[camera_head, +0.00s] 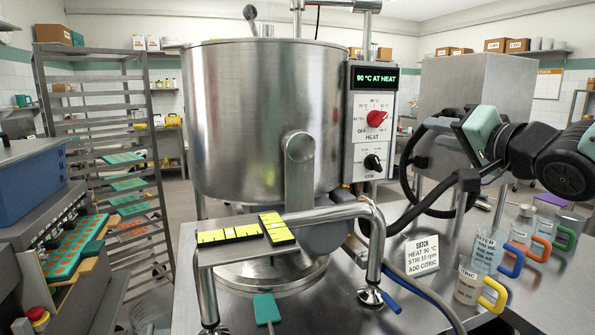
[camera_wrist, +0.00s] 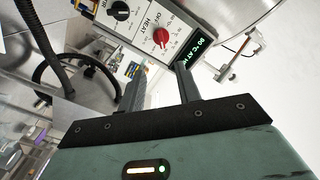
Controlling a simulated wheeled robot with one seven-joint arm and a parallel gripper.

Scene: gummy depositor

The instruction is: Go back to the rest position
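My arm reaches in from the right in the camera_head view. My gripper (camera_head: 452,134) is raised above the steel table, to the right of the control panel (camera_head: 374,125) and apart from it. In the wrist view, the two dark fingers of my gripper (camera_wrist: 160,70) stand apart with nothing between them, so it is open and empty. The panel's red heat knob (camera_head: 376,118) and black stir knob (camera_head: 373,162) are visible beyond the fingers. The green display (camera_head: 376,78) reads 90 °C AT HEAT.
A large steel kettle (camera_head: 262,125) fills the middle. Measuring cups with blue, orange, green and yellow handles, such as the citric cup (camera_head: 467,288), stand on the table at right. A recipe card (camera_head: 422,256) stands nearby. Black hoses loop beside my gripper. A tray rack (camera_head: 105,150) stands left.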

